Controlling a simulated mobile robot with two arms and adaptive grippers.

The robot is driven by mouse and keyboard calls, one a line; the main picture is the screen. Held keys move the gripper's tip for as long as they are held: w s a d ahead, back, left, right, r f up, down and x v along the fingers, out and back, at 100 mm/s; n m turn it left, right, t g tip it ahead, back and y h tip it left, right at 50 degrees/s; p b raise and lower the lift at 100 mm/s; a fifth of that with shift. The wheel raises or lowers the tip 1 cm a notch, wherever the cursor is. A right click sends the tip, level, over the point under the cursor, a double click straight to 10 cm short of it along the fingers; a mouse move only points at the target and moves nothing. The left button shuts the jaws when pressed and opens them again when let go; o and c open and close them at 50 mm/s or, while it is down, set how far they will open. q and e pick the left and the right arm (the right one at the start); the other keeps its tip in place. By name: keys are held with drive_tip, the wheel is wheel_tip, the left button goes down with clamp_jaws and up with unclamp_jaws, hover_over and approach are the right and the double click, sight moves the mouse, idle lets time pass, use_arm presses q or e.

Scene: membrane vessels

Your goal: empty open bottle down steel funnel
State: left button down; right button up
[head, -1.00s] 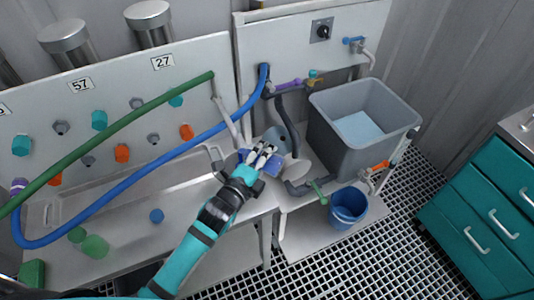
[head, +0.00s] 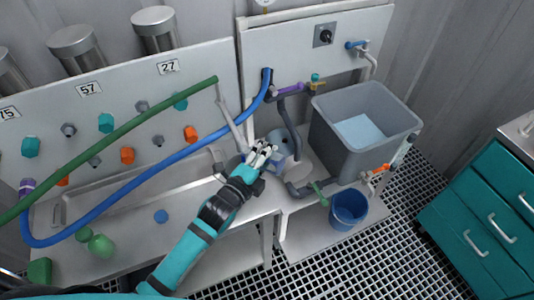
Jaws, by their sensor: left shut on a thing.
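My left gripper (head: 262,153) reaches in from below over the right end of the steel sink bench. It is shut on a pale, bluish bottle (head: 282,161), which is mostly hidden behind the fingers. The bottle's exact tilt and its mouth cannot be made out. A grey-blue rounded form shows just behind the gripper; I cannot tell whether it is part of the bottle or the steel funnel. No funnel can be picked out with certainty. My right gripper is not in view.
A grey tank (head: 345,150) stands right of the gripper, with a blue bucket (head: 348,207) below it. A green hose (head: 120,130) and a blue hose (head: 150,172) cross the sink area. A teal drawer cabinet (head: 485,225) stands at the far right.

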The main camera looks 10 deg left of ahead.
use_arm(q)
drive_tip(key=shift+r, duration=0.1)
idle(0.3)
drive_tip(key=shift+a+r+n+p, duration=0.1)
drive_tip(key=shift+r+n+p, duration=0.3)
drive_tip(key=shift+p, duration=0.2)
drive_tip(key=shift+r+n+h+p, duration=0.15)
drive_tip(key=shift+n+h+p, duration=0.15)
drive_tip(key=shift+n, duration=0.1)
drive_tip(key=shift+w+a+r, duration=0.1)
drive_tip(key=shift+a+r+n+p, duration=0.1)
drive_tip(key=shift+r+n+p, duration=0.15)
drive_tip(key=shift+n+p, duration=0.25)
drive_tip(key=shift+a+r+n, duration=0.15)
drive_tip(key=shift+n, duration=0.25)
idle(1.3)
